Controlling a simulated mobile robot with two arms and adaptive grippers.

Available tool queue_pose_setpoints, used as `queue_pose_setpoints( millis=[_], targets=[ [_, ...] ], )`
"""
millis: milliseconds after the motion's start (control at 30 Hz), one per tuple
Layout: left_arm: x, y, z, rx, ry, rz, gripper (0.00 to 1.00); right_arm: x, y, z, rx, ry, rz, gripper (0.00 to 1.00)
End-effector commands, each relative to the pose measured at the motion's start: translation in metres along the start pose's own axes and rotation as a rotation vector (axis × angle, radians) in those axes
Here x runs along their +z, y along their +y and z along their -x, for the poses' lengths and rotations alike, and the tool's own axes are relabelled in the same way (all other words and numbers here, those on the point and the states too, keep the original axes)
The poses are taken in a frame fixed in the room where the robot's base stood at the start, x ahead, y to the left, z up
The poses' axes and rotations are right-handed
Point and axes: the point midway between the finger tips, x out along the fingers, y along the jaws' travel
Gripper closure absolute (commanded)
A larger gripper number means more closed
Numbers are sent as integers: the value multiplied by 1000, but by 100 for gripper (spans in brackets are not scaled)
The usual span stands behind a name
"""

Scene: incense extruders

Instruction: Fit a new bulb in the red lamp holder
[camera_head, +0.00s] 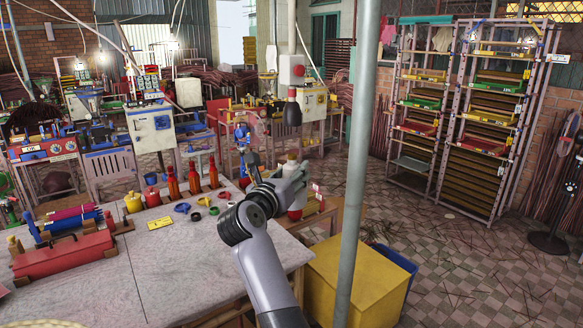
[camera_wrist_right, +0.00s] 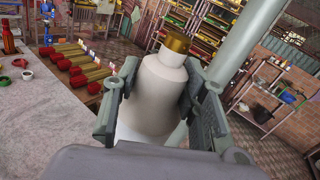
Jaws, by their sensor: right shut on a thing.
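My right gripper (camera_head: 287,177) is raised above the right edge of the grey table. It is shut on a white bulb (camera_wrist_right: 160,92), with one finger on each side of the bulb's body. The bulb's brass-coloured cap (camera_wrist_right: 176,44) points up in the right wrist view. I cannot tell for sure whether this is the red lamp holder. My left gripper is not in view.
The table (camera_head: 175,270) carries red bottles (camera_head: 193,179), small coloured rings (camera_head: 182,207) and a red toolbox (camera_head: 65,257). A grey pole (camera_head: 357,170) stands close right of my right gripper. A yellow bin (camera_head: 360,278) is below. Racks (camera_head: 490,110) stand farther back.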

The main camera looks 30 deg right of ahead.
Motion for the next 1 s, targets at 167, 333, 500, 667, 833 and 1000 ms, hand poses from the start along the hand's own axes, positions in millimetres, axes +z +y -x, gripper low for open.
queue_pose_setpoints(
  millis=[167, 333, 500, 667, 833, 1000],
  targets=[
    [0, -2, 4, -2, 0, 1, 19, 7, -1, -1, -5, -1, 2, 93],
    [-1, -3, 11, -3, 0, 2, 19, 17, -2, -1, -4, -2, 1, 93],
    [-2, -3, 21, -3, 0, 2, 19, 29, -4, -1, -4, -1, 0, 93],
    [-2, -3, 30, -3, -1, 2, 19, 41, -6, 0, -3, -2, 0, 93],
    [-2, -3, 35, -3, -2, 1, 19, 47, -7, 0, -3, -1, 0, 93],
    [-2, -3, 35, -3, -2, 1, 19, 48, -7, 0, -3, -1, 0, 93]
  ],
)
